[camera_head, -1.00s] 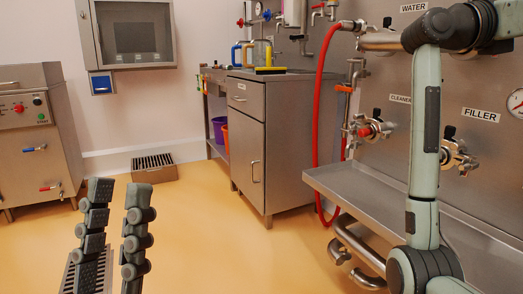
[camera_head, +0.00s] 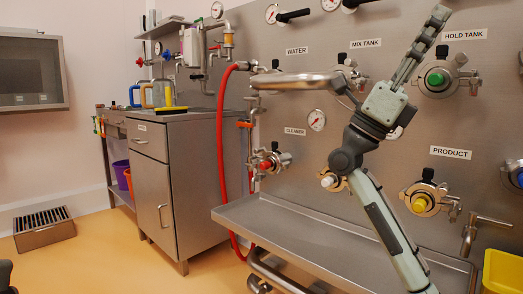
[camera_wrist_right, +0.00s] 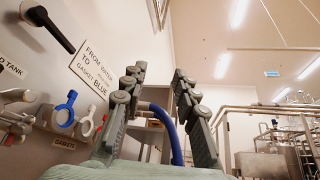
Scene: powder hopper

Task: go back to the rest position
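My right gripper (camera_head: 434,22) is raised at the upper right in the head view, in front of the steel wall panel. In the right wrist view its two fingers (camera_wrist_right: 158,70) stand apart with nothing between the tips. A blue hose (camera_wrist_right: 176,135) shows behind and between them, apparently farther off. Of my left gripper, only a dark sliver (camera_head: 5,273) seems to show at the lower left edge of the head view. Its fingers cannot be made out.
The panel carries valves labelled WATER, MIX TANK, HOLD TANK, CLEANER and PRODUCT. A bent steel pipe (camera_head: 292,82) juts from it, left of my right arm. A steel tray (camera_head: 275,212) runs below. A cabinet (camera_head: 180,185) and floor grate (camera_head: 43,228) stand left; a yellow bin (camera_head: 503,272) is lower right.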

